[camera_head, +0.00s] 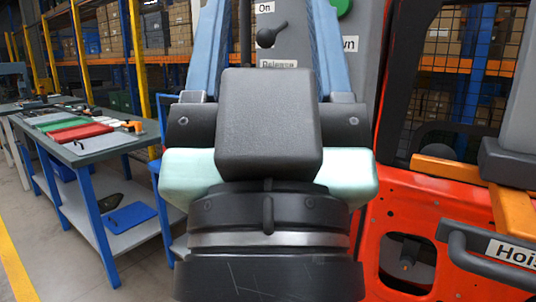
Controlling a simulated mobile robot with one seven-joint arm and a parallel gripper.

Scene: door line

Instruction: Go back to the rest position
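My gripper (267,30) is seen from behind in the head view, in the middle of the picture. Its two blue fingers stand wide apart and run up to the top edge, where their tips are cut off. I see nothing held between them. Beyond the fingers is a grey control panel (362,75) with a dark lever knob (268,36) between labels "On" and "Release". A green button (341,6) sits at its upper right above a partly hidden label ending in "wn". My gripper body and wrist hide the panel's lower part. I cannot tell the distance from fingers to panel.
An orange-red door (430,215) with a mesh window stands close on the right, with a dark handle (462,250) and a label starting "Hois". A workbench (95,150) with tools stands at left. Shelves of boxes (170,30) are behind. Floor is clear at lower left.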

